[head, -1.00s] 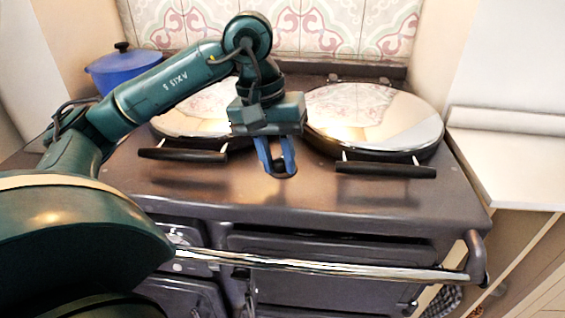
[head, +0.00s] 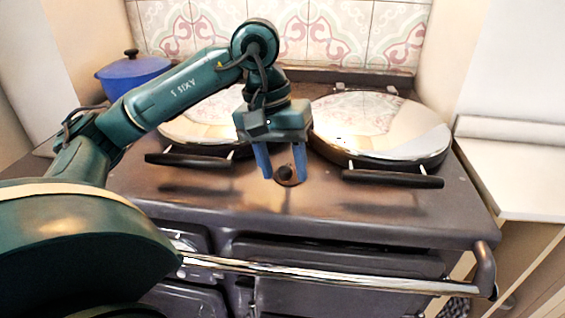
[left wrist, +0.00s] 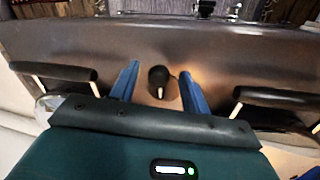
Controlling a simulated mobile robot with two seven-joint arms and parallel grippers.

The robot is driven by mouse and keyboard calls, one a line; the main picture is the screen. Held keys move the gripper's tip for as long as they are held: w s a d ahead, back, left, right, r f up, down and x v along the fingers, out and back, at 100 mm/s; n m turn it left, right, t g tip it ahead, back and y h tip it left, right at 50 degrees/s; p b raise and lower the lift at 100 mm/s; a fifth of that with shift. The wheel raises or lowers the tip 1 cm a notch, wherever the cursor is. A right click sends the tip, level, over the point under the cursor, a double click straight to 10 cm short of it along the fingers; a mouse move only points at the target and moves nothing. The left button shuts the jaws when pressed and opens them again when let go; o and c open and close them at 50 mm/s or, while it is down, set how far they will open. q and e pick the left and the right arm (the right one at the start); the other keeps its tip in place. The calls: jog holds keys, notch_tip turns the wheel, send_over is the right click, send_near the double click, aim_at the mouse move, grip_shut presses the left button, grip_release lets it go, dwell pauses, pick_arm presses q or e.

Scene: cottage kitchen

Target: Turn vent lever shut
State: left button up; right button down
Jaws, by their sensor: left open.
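The vent lever (head: 284,172) is a small dark knob on a round base on the stove's top, between the two lids. It also shows in the left wrist view (left wrist: 158,76), with a pale mark on it. My left gripper (head: 284,178) points down over it, with its blue fingers spread. In the left wrist view the open fingers (left wrist: 160,71) stand on either side of the lever, with a gap on each side. My right gripper is in neither view.
Two shiny domed lids with black handles flank the lever: a left lid (head: 203,127) and a right lid (head: 380,125). A chrome rail (head: 330,275) runs along the stove's front. A blue pot (head: 133,74) stands at the back left. A pale counter (head: 515,180) is at the right.

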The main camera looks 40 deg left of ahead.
pick_arm(q)
notch_tip(320, 180, up, 8)
jog(key=a+f+p, duration=0.1)
jog(key=p, duration=0.1)
notch_tip(320, 180, up, 6)
jog(key=p, duration=0.3)
send_over(276, 192)
jog(key=a, duration=0.1)
jog(key=shift+s+a, duration=0.1)
jog(key=shift+s, duration=0.2)
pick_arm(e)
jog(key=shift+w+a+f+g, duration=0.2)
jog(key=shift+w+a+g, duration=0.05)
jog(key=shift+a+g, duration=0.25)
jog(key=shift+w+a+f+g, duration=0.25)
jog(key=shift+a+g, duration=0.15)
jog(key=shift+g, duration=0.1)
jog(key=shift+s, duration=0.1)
